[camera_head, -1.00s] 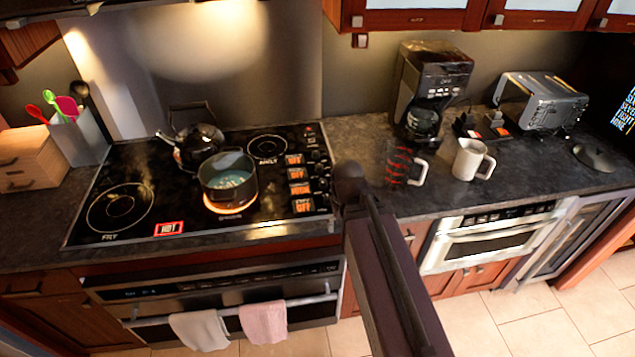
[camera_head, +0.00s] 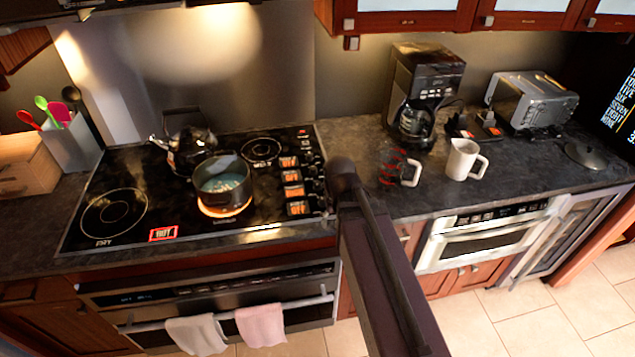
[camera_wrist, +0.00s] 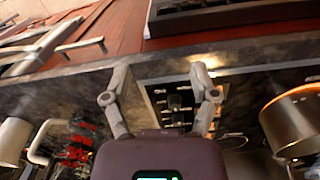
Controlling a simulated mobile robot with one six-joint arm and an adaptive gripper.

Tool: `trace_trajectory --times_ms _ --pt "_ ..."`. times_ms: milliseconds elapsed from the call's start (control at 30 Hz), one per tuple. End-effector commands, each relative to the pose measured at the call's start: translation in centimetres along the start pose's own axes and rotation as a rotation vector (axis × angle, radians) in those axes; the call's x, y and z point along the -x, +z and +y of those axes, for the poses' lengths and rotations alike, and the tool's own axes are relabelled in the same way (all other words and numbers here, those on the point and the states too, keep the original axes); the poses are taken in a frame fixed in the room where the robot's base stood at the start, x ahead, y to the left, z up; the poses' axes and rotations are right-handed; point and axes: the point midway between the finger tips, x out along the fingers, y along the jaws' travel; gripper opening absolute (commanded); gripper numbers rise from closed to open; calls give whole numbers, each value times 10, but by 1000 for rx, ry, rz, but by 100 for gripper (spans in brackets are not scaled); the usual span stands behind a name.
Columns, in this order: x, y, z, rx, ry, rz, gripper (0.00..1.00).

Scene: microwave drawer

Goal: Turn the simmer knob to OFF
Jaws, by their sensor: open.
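The black glass cooktop (camera_head: 130,240) has a column of dark knobs (camera_head: 311,170) along its right side, beside several orange-lit labels (camera_head: 292,191). The lowest label seems to read OFF; the others are too small to read, so I cannot tell which knob is simmer. In the wrist view the knobs (camera_wrist: 174,102) lie between and beyond the spread fingers of my gripper (camera_wrist: 161,97). The fingers are open and empty; I cannot tell any contact. In the head view my arm hides most of the gripper, just right of the knobs.
A pot (camera_head: 222,184) sits on a glowing burner, with a dark kettle (camera_head: 190,145) behind it. A red-patterned glass mug (camera_head: 396,168), a white mug (camera_head: 462,158) and a coffee maker (camera_head: 425,85) stand on the counter to the right. A pan edge (camera_wrist: 295,120) shows in the wrist view.

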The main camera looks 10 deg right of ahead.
Motion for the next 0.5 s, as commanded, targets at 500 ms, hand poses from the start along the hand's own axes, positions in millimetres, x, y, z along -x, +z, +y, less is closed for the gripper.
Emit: trace_trajectory --times_ms 500 --pt "26 -106 -14 -683 -1 0 76"
